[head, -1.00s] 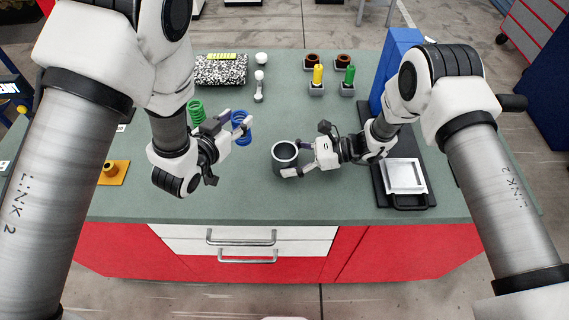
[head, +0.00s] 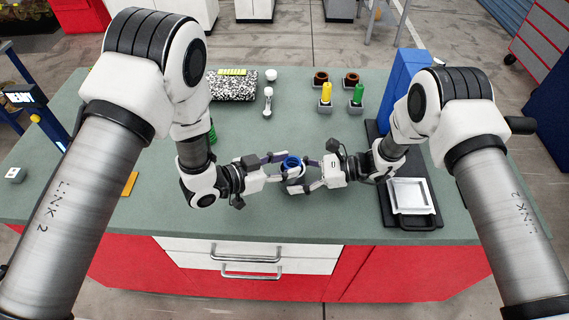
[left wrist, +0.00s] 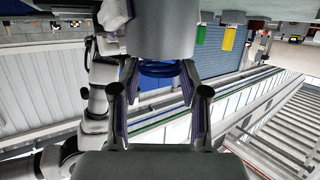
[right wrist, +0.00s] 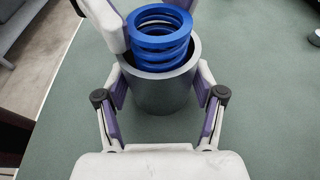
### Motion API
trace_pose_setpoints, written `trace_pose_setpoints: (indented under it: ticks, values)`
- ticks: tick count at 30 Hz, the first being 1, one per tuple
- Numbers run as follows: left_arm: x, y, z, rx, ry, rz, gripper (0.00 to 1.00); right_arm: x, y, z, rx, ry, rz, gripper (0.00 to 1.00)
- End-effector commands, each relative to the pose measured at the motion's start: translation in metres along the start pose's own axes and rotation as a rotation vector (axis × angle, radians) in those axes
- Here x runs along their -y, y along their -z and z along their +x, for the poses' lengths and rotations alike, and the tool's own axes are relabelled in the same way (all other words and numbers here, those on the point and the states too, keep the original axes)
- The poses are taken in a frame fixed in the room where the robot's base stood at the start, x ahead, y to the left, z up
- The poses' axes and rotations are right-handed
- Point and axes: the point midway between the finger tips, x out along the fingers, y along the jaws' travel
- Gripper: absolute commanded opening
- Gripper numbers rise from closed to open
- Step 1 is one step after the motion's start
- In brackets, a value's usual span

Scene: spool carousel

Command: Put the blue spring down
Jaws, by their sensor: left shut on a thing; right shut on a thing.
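The blue spring (head: 291,161) is at the mouth of a grey cup (right wrist: 163,90). In the right wrist view the spring (right wrist: 160,32) stands roughly upright, its lower coils inside the cup and its upper coils above the rim. My left gripper (head: 281,166) is shut on the spring from the left; one of its fingers shows beside the spring in the right wrist view. The left wrist view shows the spring (left wrist: 160,69) between the left fingers. My right gripper (head: 303,175) is shut around the cup. The spring's lower end is hidden by the cup wall.
A green spring (head: 212,132) is partly behind my left arm. Yellow (head: 326,93) and green (head: 358,95) pieces stand in small holders at the back. A black tray with a silver square dish (head: 409,195) lies at the right. The bench (head: 290,130) behind the cup is clear.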

Motion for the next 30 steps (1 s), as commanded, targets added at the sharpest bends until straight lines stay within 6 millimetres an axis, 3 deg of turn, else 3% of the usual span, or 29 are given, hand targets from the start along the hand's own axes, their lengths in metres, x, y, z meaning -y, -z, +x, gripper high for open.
trace_pose_setpoints:
  ticks: [7, 8, 9, 10, 22, 26, 30]
  values:
    - [0.000, -0.001, 0.001, -0.001, 0.001, 0.000, 0.06, 0.000, 0.000, 0.000, 0.000, 0.000, 0.000, 0.49]
    - [0.000, -0.001, 0.001, -0.001, 0.001, 0.000, 0.52, 0.000, 0.000, 0.000, 0.000, 0.000, 0.000, 0.49]
    - [0.000, -0.001, 0.000, -0.001, 0.001, 0.001, 0.66, 0.000, 0.000, 0.000, 0.000, 0.000, 0.000, 0.49]
    - [0.000, -0.001, 0.000, -0.001, 0.001, 0.001, 0.70, 0.000, 0.000, 0.000, 0.000, 0.000, 0.000, 0.49]
    - [0.001, 0.001, -0.007, 0.001, 0.003, -0.002, 0.70, 0.000, 0.000, 0.000, 0.000, 0.000, -0.001, 0.49]
    - [0.002, 0.002, -0.033, -0.001, 0.006, -0.005, 0.70, 0.000, -0.001, 0.000, 0.000, 0.000, -0.001, 0.49]
    - [0.002, 0.002, -0.071, -0.002, 0.009, -0.007, 0.70, 0.000, 0.000, 0.000, 0.000, 0.000, -0.001, 0.49]
